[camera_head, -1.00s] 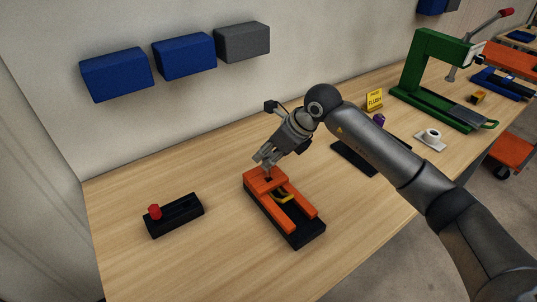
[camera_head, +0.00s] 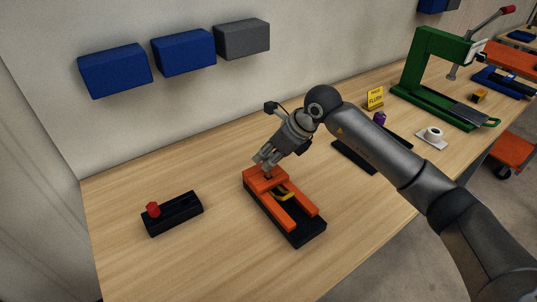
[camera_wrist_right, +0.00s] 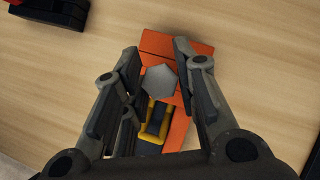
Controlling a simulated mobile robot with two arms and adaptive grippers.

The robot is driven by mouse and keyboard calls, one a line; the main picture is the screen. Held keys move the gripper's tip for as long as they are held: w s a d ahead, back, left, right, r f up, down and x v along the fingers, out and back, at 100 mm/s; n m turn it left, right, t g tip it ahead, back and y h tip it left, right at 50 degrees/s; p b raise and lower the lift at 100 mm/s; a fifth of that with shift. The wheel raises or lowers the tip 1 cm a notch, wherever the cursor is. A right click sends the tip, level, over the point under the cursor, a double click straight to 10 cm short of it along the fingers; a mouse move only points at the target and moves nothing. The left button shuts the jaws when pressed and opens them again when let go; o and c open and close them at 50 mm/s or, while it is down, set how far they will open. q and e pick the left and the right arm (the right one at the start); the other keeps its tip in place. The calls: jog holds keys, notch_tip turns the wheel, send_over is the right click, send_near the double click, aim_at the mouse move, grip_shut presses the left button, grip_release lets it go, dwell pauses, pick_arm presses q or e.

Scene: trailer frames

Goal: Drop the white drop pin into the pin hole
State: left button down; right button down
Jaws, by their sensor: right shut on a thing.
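The white drop pin (camera_wrist_right: 159,83) shows in the right wrist view as a pale grey hexagonal head. My right gripper (camera_head: 265,158) is shut on it; in the wrist view its dark fingers (camera_wrist_right: 157,62) stand on both sides of the head. The gripper is just above the orange block at the closed end of the fixture (camera_head: 283,246), which has a black base and two orange rails. The block also shows in the wrist view (camera_wrist_right: 160,42). The pin's lower end and the pin hole are hidden, so I cannot tell whether they meet. My left gripper is not in view.
A yellow-and-black piece (camera_head: 282,192) sits between the orange rails. A black holder with a red knob (camera_head: 153,209) lies to the left. A green press (camera_head: 424,70), a yellow sign (camera_head: 375,98) and a white roll (camera_head: 434,133) stand to the right. The table's front left is bare.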

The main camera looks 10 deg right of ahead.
aim_at(269, 177)
jog(key=shift+f+b, duration=1.95)
jog(key=shift+f, duration=0.3)
jog(key=c, duration=1.1)
grip_release()
jog(key=shift+o, duration=0.2)
jog(key=shift+f, duration=0.1)
jog(key=v, duration=1.2)
jog(key=shift+r, duration=0.25)
